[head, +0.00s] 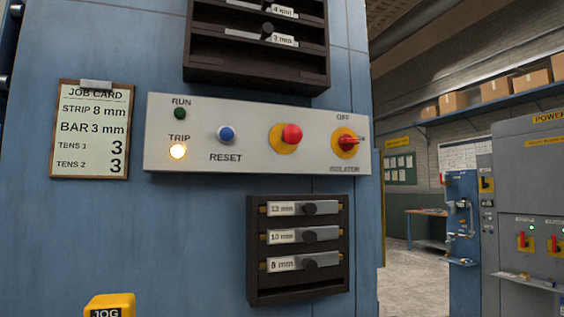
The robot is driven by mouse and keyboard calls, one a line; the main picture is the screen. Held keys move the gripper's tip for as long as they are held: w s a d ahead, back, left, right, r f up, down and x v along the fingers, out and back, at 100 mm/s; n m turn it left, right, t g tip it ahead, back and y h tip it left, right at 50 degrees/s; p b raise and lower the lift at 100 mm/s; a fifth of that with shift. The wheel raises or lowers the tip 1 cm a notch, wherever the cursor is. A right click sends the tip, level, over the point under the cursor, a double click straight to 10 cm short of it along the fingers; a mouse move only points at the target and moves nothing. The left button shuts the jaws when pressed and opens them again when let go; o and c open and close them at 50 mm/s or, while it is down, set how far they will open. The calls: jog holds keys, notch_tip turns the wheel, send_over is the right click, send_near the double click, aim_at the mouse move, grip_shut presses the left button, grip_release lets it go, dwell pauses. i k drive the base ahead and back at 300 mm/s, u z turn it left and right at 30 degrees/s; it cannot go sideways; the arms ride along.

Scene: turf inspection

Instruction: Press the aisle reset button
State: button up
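A blue reset button (226,134) with RESET written below it sits on a pale control panel (250,161) on a blue machine face in the head view. To its left the TRIP lamp (178,151) is lit yellow-white. The green RUN lamp (180,113) above it looks dark. To the right are a red mushroom button (291,134) on a yellow base and a red isolator switch (347,143) with OFF marked above it. Nothing stands in front of the reset button. My gripper is not in the view.
A job card (92,130) hangs left of the panel. Dark racks with labelled bars stand above (258,80) and below (252,250) it. A yellow JOG box (110,303) juts up at the bottom left. Clear floor (410,285) and grey cabinets (530,190) lie to the right.

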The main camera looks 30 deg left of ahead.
aim_at(227, 134)
jog(key=u, duration=1.6)
